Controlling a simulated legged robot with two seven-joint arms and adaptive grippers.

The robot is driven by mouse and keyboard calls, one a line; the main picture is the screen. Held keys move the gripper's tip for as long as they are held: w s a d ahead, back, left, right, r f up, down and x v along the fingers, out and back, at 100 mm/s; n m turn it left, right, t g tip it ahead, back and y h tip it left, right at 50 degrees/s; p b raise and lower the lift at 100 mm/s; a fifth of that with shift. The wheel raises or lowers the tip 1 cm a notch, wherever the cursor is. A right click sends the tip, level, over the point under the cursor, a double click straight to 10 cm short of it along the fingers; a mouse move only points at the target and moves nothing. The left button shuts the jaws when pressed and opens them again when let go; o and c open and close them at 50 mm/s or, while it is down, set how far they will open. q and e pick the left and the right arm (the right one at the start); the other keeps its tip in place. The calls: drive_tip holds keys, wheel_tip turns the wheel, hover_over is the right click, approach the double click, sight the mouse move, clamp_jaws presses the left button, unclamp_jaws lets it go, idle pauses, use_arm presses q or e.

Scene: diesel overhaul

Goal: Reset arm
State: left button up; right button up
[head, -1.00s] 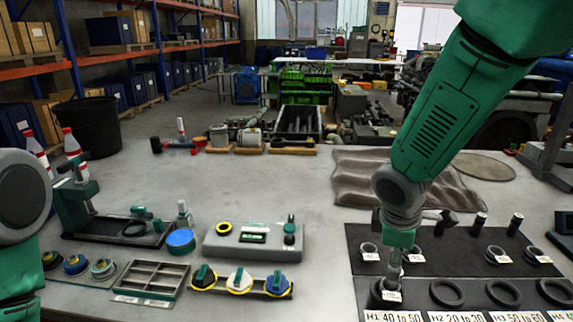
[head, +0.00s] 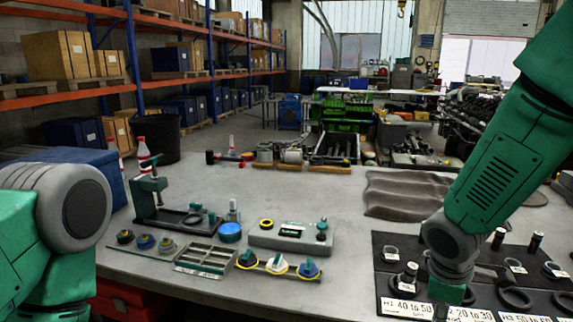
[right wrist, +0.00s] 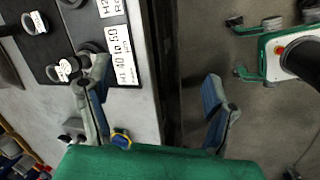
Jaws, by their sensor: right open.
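My right arm comes in from the right in the head view, bent down over the table's front right part. Its gripper is mostly cut off at the bottom edge. In the right wrist view my right gripper (right wrist: 157,105) is open and empty, its two fingers wide apart. The left finger overlaps the black mat (right wrist: 62,25) and the label strip (right wrist: 122,58); the right finger is over the floor beyond the table edge. Of my left arm, only large links show at the left of the head view; its gripper is out of sight.
The black mat (head: 382,240) holds several dark rings and cylinders, with label strips (head: 405,307) in front. A grey divided tray (head: 207,260), green press stand (head: 150,200), blue round lid (head: 230,231) and grey block (head: 275,240) stand left. The table's middle is clear.

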use_arm(q)
wheel_tip(320, 180, down, 9)
drive_tip(key=b, duration=0.8)
drive_tip(key=shift+w+b, duration=0.3)
drive_tip(key=shift+w, duration=0.05)
use_arm(e)
drive_tip(key=s+f+m+y, duration=0.1)
drive_tip(key=s+f+m, duration=0.4)
drive_tip(key=s+f, duration=0.8)
drive_tip(key=s+f+m+g+y, duration=0.1)
drive_tip(key=s+f+m, duration=0.4)
drive_tip(key=s+f, duration=0.8)
wheel_tip(320, 180, down, 6)
drive_tip(key=shift+a+r+m+g, duration=0.1)
drive_tip(key=shift+a+m+g, duration=0.05)
drive_tip(key=shift+m+g, duration=0.2)
